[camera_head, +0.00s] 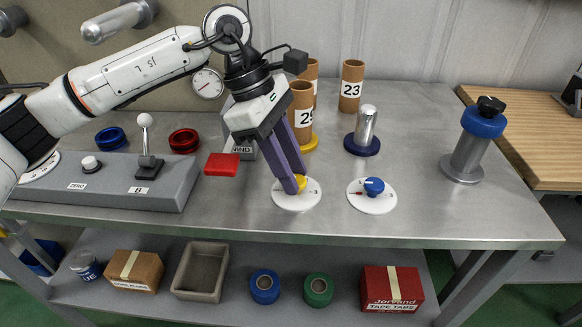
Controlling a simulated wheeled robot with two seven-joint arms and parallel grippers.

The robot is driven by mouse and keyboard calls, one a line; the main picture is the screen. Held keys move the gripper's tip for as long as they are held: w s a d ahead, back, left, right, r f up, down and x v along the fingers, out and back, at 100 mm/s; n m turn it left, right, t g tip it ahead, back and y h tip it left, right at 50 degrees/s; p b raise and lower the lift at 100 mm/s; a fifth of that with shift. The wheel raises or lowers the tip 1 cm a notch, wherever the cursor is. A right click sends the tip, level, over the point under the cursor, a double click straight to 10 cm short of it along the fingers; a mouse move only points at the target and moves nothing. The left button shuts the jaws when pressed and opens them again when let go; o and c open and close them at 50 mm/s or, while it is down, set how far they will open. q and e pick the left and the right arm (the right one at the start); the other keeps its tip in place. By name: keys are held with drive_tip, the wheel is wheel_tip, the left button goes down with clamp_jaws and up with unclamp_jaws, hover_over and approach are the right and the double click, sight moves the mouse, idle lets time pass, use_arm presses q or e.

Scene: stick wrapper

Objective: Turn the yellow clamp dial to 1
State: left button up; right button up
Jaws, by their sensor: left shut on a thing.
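The yellow clamp dial (301,183) sits on a round white plate (297,201) near the front middle of the metal table. My left gripper (295,184) reaches down from the upper left, and its purple fingers are shut on the yellow dial. The fingers hide much of the dial, and I cannot read its markings or pointer. My right gripper is not in view.
A blue dial (374,186) on a white plate stands just right of the yellow one. A grey control box (110,185) with a lever is at left. Cardboard tubes (352,86) and a metal post (366,127) stand behind. A blue-topped cylinder (470,143) is at right.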

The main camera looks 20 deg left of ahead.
use_arm(q)
drive_tip(key=o, duration=1.1)
drive_tip(key=shift+c, duration=0.2)
drive_tip(key=v, duration=1)
drive_tip(key=shift+r+p, duration=0.15)
drive_tip(key=shift+p, duration=0.2)
drive_tip(key=shift+s+a, duration=0.1)
drive_tip(key=shift+s, duration=0.05)
